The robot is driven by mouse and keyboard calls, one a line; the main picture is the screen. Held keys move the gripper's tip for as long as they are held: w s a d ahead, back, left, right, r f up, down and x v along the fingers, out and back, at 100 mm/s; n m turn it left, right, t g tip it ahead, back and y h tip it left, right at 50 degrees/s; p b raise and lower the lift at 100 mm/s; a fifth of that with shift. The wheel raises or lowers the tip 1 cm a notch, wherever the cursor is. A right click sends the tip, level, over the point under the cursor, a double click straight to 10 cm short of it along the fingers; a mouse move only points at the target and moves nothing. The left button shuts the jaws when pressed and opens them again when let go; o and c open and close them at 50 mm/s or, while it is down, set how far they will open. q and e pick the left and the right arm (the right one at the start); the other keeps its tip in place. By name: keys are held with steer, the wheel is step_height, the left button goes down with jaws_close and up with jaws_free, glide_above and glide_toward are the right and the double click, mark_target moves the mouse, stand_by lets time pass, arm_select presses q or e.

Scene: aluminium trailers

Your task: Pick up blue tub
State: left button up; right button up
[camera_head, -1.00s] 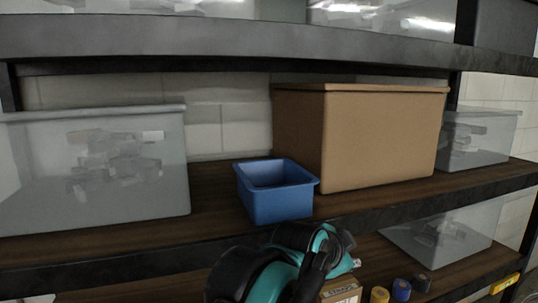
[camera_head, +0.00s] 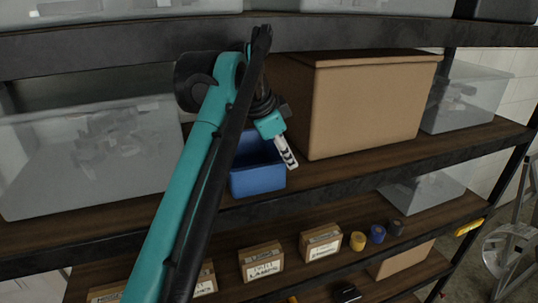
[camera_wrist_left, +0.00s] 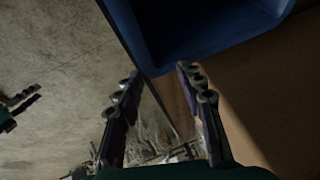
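The blue tub (camera_head: 257,181) stands upright on the middle shelf, left of the big cardboard-brown box. My left arm crosses in front of it and hides part of it. My left gripper (camera_head: 291,163) is at the tub's right front side, pointing down. In the left wrist view the left fingers (camera_wrist_left: 160,75) are apart with nothing between them, and the tub (camera_wrist_left: 195,30) fills the top, just beyond the fingertips. I cannot tell whether they touch. My right gripper (camera_wrist_left: 26,100) shows small at the left edge of the left wrist view, with its fingers apart and empty.
The brown box (camera_head: 365,110) stands close right of the tub. Clear bins (camera_head: 85,155) and (camera_head: 465,97) stand on either side. The upper shelf edge (camera_head: 120,40) is above. Small labelled boxes (camera_head: 262,262) and tape rolls (camera_head: 377,234) are on the shelf below.

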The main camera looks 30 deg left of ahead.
mark_target(263, 164)
arm_select(q)
steer(key=s+a+g, duration=0.1)
steer(key=s+a, duration=0.1)
steer(key=s+a+n+g+h, duration=0.1)
steer(key=s+a, duration=0.1)
steer(key=shift+s+f+g+p, duration=0.1)
steer(key=shift+f+g+p, duration=0.2)
steer(key=shift+f+p, duration=0.05)
steer(key=shift+d+f, duration=0.1)
steer(key=shift+f, duration=0.25)
steer(key=x, duration=0.2)
steer(key=d+p+x, duration=0.1)
steer(key=x, duration=0.2)
steer(key=shift+f, duration=0.15)
steer(key=shift+w+f, duration=0.2)
steer(key=shift+f, duration=0.15)
steer(key=shift+s+d+f, duration=0.1)
steer(key=shift+s+d, duration=0.05)
arm_select(e)
step_height(263, 164, up, 2)
steer(key=shift+d, duration=0.15)
arm_select(q)
steer(key=shift+w, duration=0.25)
jaws_close()
arm_select(e)
steer(key=shift+w, duration=0.2)
